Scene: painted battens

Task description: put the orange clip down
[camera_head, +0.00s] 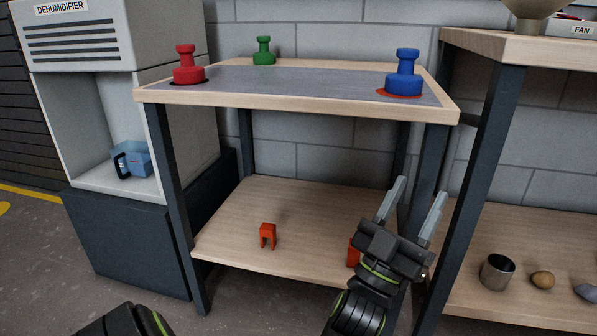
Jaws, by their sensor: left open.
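A small orange clip (268,236), shaped like an upside-down U, stands on the lower shelf (310,215) of the wooden table. A second orange piece (353,253) shows on the same shelf, mostly hidden behind my left gripper; its full shape cannot be seen. My left gripper (421,187) is open, its two grey fingers apart and pointing up and away, near the table's right front leg. Nothing shows between the fingers. My right gripper is not in view.
Red (187,66), green (263,51) and blue (403,74) knobbed pieces stand on the tabletop (300,105). A dehumidifier cabinet (120,100) is at left. The right-hand shelf holds a metal cup (496,271) and small rounded objects. The lower shelf's left half is mostly clear.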

